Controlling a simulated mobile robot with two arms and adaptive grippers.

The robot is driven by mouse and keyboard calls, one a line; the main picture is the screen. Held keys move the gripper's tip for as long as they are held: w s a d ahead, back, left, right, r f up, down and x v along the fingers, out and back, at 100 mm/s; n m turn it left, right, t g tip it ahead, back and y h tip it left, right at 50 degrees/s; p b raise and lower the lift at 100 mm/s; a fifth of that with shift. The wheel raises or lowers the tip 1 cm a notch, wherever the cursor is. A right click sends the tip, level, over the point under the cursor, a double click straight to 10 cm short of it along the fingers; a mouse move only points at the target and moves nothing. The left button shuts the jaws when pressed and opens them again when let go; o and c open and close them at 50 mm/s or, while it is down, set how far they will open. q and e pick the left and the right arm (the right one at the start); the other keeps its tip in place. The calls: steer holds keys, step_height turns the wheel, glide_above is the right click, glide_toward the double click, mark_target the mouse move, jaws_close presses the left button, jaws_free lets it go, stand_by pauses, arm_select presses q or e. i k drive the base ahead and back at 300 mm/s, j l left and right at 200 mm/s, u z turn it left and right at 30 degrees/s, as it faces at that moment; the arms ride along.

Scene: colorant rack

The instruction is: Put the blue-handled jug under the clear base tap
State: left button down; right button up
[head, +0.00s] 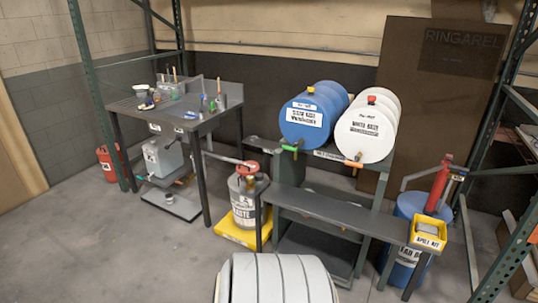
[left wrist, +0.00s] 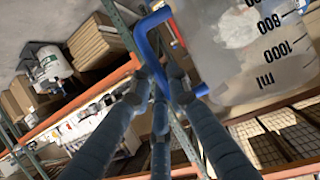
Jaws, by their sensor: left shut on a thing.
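In the left wrist view my left gripper (left wrist: 164,88) is shut on the blue handle (left wrist: 147,35) of a translucent jug (left wrist: 235,60). The jug has black ml marks and shows on the right of that view, tilted in the picture. Its base and rim are not fully visible. In the head view the blue drum (head: 306,132) lies on its side on a rack; its label seems to read clear base. Its tap with a green handle (head: 289,148) points forward. The jug and both grippers are out of the head view.
A white base drum (head: 366,135) with an orange tap handle (head: 353,163) lies right of the blue drum. A grey bench (head: 325,208) runs in front of the rack. A red-topped waste can (head: 246,195) stands left, and a yellow spill kit box (head: 428,234) right.

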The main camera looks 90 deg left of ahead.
mark_target(296, 196)
steer(key=i+j+u, duration=0.15)
steer(key=u, duration=0.3)
steer(key=i+j+u, duration=0.15)
steer(key=u, duration=0.3)
steer(key=i+j+u, duration=0.2)
steer(key=u, duration=0.25)
steer(key=i+u, duration=0.25)
steer(key=u, duration=0.2)
steer(key=i+l+u, duration=0.15)
steer(key=i, duration=0.4)
steer(key=i+l+u, duration=0.1)
steer(key=i, duration=0.4)
